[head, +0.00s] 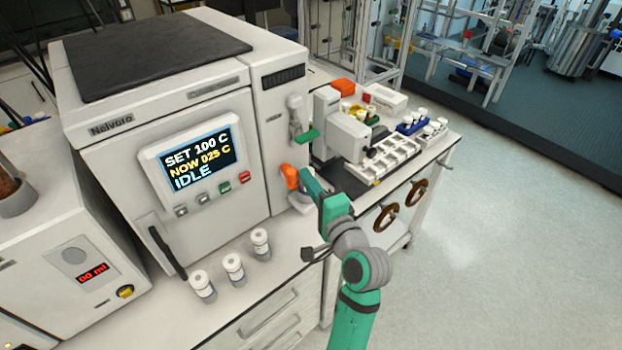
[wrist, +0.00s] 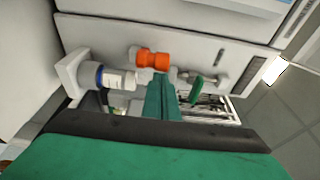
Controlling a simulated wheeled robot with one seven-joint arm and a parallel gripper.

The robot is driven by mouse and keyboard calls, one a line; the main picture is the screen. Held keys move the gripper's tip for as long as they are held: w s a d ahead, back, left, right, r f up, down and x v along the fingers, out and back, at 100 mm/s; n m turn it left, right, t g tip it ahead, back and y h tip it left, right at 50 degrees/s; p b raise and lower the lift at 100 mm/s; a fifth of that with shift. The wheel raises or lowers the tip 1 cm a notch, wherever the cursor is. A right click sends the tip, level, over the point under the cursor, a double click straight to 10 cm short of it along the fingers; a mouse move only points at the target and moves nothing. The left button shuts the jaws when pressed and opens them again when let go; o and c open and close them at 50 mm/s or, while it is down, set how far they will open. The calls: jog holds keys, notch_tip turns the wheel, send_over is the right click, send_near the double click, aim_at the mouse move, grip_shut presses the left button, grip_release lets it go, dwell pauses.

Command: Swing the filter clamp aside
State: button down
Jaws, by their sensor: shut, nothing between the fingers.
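My gripper (head: 306,180) is shut and empty at the right side of the white reactor cabinet, next to an orange fitting (head: 291,176). In the wrist view the teal fingers (wrist: 163,92) point at the cabinet, just beside the orange fitting (wrist: 152,58). I cannot tell whether they touch it. A grey fitting with a green lever (head: 306,137) sits above; the lever also shows in the wrist view (wrist: 197,90). A white bottle with a blue ring (wrist: 112,78) stands on a white base (wrist: 76,72) on the fitting's other side. I cannot tell which part is the filter clamp.
Three capped vials (head: 233,267) stand on the front counter. Right of my gripper are a white instrument (head: 348,135), a white compartment tray (head: 383,160) and several vials. Floor on the right is clear.

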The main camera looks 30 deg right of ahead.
jog(key=s, duration=0.9)
jog(key=w+a+f+n+g+h, duration=0.55)
jog(key=w+a+f+n, duration=0.35)
jog(key=n, duration=0.5)
jog(key=a+n+h, duration=0.1)
jog(key=n, duration=0.1)
jog(key=a+r+n+g+h, duration=0.1)
jog(key=a+n, duration=0.1)
jog(key=a+r+n+h, duration=0.1)
jog(key=n+h, duration=0.1)
jog(key=n, duration=0.1)
jog(key=shift+a+r, duration=0.2)
jog(key=shift+a, duration=0.05)
jog(key=s+a+r+n+h, duration=0.4)
jog(key=a+r+n, duration=0.1)
jog(key=a+r, duration=0.1)
jog(key=w+d, duration=0.5)
jog(key=d, duration=0.7)
jog(key=shift+w+r, duration=0.2)
jog(key=shift+w, duration=0.15)
jog(key=shift+g, duration=0.25)
